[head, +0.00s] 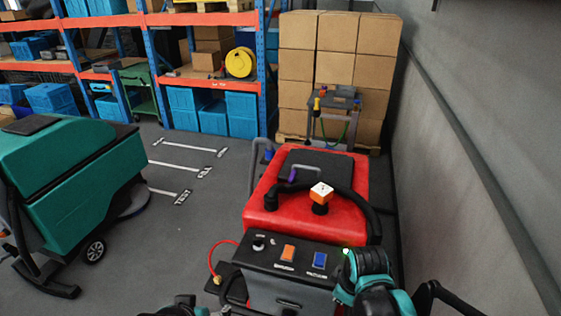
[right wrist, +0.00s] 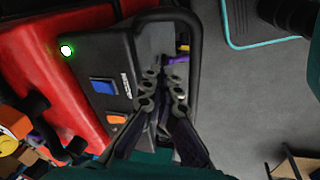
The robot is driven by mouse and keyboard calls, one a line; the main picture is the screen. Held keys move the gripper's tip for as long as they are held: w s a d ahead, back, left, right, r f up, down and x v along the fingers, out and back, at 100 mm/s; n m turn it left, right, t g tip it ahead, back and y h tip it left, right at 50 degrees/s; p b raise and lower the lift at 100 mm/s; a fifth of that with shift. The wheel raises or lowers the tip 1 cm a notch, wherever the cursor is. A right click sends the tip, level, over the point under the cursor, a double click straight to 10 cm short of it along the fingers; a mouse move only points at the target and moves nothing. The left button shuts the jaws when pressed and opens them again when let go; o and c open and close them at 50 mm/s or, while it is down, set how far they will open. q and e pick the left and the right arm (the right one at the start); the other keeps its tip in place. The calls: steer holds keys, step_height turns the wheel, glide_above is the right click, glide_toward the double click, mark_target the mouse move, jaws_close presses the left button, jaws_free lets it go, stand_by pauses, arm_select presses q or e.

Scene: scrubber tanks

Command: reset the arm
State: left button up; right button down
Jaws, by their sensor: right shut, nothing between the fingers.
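My right arm comes in at the bottom right of the head view, beside the control panel (head: 285,262) of a red scrubber tank (head: 262,217). Its fingers do not show there. In the right wrist view my right gripper (right wrist: 163,88) is shut and empty, beside the panel and over the black handle frame. The panel carries an orange switch (head: 288,252), a blue switch (head: 320,259) and a lit green lamp (head: 345,252). These also show in the right wrist view. Only a small dark and teal part of my left arm shows at the bottom edge; its gripper is not seen.
A teal scrubber (head: 70,180) stands at the left. Shelves with blue crates (head: 243,115) and stacked cartons (head: 335,45) stand behind. A grey wall (head: 480,130) closes the right side. Marked floor (head: 190,175) between the machines is clear. A white and orange cap (head: 321,191) tops the red tank.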

steer(key=s+d+f+m+t+b, duration=0.2)
steer(key=s+f+m+t+b, duration=0.2)
steer(key=s+f+m+b, duration=0.3)
step_height(320, 180, down, 3)
steer(key=m+b, duration=0.4)
steer(key=b, duration=0.2)
steer(key=shift+d, duration=0.15)
